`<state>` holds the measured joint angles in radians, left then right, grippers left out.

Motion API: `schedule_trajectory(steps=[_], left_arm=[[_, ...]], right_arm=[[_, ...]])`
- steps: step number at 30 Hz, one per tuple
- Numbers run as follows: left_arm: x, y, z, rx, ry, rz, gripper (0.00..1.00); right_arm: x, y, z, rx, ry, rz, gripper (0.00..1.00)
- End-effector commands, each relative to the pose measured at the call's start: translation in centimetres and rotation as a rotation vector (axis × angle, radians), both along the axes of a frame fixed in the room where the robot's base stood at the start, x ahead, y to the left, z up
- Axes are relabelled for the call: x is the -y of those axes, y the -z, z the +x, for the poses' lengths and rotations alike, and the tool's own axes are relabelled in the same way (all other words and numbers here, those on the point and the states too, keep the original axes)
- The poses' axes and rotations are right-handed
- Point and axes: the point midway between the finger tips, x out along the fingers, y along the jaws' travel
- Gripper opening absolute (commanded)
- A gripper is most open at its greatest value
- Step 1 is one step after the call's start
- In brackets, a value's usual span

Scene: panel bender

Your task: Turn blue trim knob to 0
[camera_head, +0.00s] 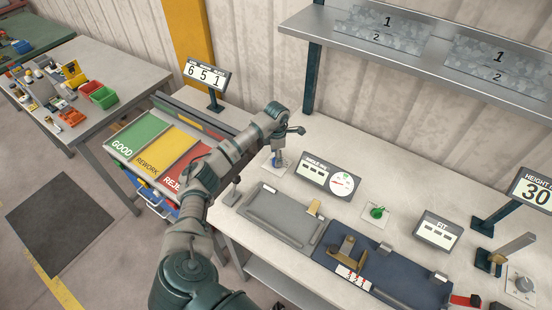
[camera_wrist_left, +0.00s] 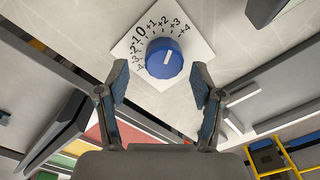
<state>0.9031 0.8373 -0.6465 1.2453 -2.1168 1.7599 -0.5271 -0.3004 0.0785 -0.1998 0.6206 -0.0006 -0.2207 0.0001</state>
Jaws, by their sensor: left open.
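The blue trim knob (camera_wrist_left: 165,58) sits on a white plate (camera_wrist_left: 196,43) marked from minus to plus numbers, with 0 at the upper left. A short white mark on the knob sits right of its middle, toward the plus side; its exact reading is hard to tell. My left gripper (camera_wrist_left: 160,86) is open, its fingers apart on either side just short of the knob in the wrist view, with no clear contact. In the head view the knob (camera_head: 277,157) is partly hidden below my left gripper. My right gripper is not in view.
A display with a round gauge (camera_head: 328,177) stands right of the knob, with a green knob (camera_head: 377,212) beyond. A grey tray (camera_head: 280,217) and a blue fixture (camera_head: 385,275) lie in front. Good, rework and reject bins (camera_head: 160,148) are at the left.

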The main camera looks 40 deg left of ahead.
Motion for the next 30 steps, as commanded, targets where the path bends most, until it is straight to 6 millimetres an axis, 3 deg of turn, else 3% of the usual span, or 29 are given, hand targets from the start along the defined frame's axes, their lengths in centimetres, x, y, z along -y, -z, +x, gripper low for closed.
schedule_trajectory(steps=[6,15,22,30], left_arm=[[0.0,2.0,0.0,0.001,0.001,-0.001,0.67],[-0.3,2.4,0.0,0.000,0.000,-0.003,0.67],[-0.3,2.3,0.0,0.002,-0.001,-0.001,0.10],[-0.3,2.2,0.1,0.002,-0.010,0.000,0.07]], right_arm=[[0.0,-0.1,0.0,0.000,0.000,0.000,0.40],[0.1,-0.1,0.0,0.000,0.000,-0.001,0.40],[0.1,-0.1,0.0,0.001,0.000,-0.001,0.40],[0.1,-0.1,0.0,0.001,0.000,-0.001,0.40]])
